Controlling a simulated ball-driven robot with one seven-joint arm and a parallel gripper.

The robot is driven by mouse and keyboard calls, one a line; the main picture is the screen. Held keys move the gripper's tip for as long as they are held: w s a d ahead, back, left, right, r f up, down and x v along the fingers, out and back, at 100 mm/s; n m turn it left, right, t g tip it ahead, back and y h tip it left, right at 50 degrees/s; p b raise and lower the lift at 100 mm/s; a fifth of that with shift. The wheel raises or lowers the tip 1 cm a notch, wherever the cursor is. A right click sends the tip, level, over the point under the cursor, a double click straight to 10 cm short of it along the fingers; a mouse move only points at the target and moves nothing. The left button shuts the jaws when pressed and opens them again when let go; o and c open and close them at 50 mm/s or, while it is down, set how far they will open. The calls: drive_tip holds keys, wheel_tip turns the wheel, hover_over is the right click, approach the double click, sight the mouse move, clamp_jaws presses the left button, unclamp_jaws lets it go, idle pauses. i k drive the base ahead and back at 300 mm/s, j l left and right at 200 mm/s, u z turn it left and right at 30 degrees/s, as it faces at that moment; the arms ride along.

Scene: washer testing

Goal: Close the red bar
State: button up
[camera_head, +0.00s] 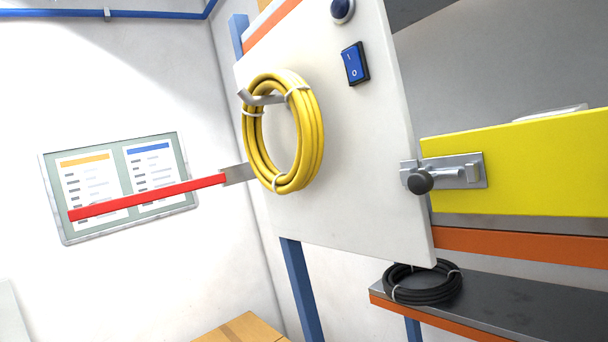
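The red bar (147,197) is at the left of the head camera view. It is long and thin and sticks out to the left, slightly tilted, from a grey metal bracket (238,174) at the left edge of a white panel (352,150). The bar appears in front of the wall board, apart from the panel's face. A metal latch with a dark round knob (419,181) sits at the panel's right edge, against a yellow panel (520,165). My gripper is not in view.
A yellow hose coil (314,130) hangs on a hook on the white panel, below a blue switch (355,63). A black coil (423,284) lies on a dark shelf (520,306) with an orange edge. A cardboard box (243,330) is at the bottom. A notice board (130,150) hangs on the wall.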

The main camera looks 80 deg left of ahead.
sight(94, 209)
drive_tip(key=k+j, duration=0.25)
drive_tip(key=j, duration=0.25)
drive_tip(key=k+j, duration=0.3)
drive_tip(key=j, duration=0.2)
drive_tip(key=k+j, duration=0.25)
drive_tip(key=j, duration=0.25)
drive_tip(key=k+j+z, duration=0.1)
drive_tip(key=k+j, duration=0.2)
drive_tip(key=j, duration=0.2)
drive_tip(key=k+j, duration=0.25)
drive_tip(key=j, duration=0.25)
drive_tip(key=k+j, duration=0.3)
drive_tip(key=j, duration=0.2)
drive_tip(key=k+j, duration=0.3)
drive_tip(key=j, duration=0.15)
drive_tip(key=k+j+z, duration=0.1)
drive_tip(key=k+j, duration=0.2)
drive_tip(key=j, duration=0.2)
